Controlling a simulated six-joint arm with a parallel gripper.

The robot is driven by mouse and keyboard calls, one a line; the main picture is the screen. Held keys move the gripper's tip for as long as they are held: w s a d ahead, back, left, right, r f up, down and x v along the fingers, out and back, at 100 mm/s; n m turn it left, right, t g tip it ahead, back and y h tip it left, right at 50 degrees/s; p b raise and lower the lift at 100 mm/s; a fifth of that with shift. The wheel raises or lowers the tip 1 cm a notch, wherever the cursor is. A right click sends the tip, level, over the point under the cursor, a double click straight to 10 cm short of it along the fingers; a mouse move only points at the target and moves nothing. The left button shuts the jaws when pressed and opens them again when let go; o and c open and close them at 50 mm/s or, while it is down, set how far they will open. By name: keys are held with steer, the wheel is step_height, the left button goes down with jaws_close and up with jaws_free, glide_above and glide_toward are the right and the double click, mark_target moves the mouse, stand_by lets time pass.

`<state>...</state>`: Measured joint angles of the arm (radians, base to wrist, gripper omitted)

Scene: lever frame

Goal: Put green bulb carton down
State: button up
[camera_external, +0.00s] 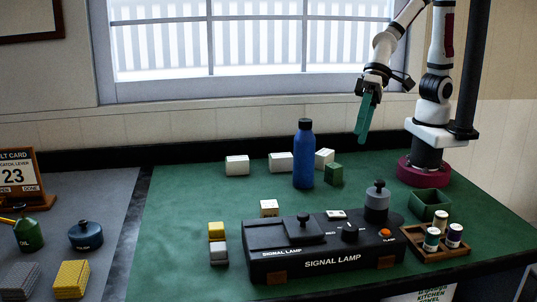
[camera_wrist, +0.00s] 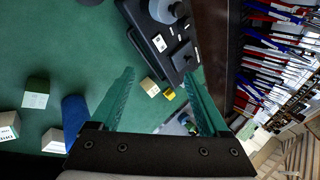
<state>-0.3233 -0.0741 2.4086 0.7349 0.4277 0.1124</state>
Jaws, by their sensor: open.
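The green bulb carton (camera_external: 334,173) stands upright on the green mat, just right of the blue bottle (camera_external: 304,155) and in front of a white carton (camera_external: 324,157). In the wrist view a green carton (camera_wrist: 36,94) lies at the left, outside my fingers, near the blue bottle (camera_wrist: 75,118). My gripper (camera_external: 366,122) hangs in the air above the back right of the mat, to the right of the carton and higher than it. In the wrist view my gripper (camera_wrist: 159,75) has its two teal fingers wide apart with nothing between them.
The black signal lamp box (camera_external: 325,245) fills the front middle. A green open bin (camera_external: 428,205) and a wooden tray (camera_external: 443,252) with small jars stand at the right. More white cartons (camera_external: 237,165) stand behind. The mat's left part is clear.

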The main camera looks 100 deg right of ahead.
steer(key=s+d+g+h, duration=0.1)
steer(key=s+d+g, duration=0.1)
steer(key=s+d, duration=0.4)
steer(key=s+d+r+n+g+h, duration=0.1)
steer(key=s+d+g+h, duration=0.1)
steer(key=s+d, duration=0.5)
steer(key=s+g, duration=0.1)
steer(key=s, duration=0.4)
steer(key=shift+d+r+n, duration=0.15)
steer(key=shift+n, duration=0.15)
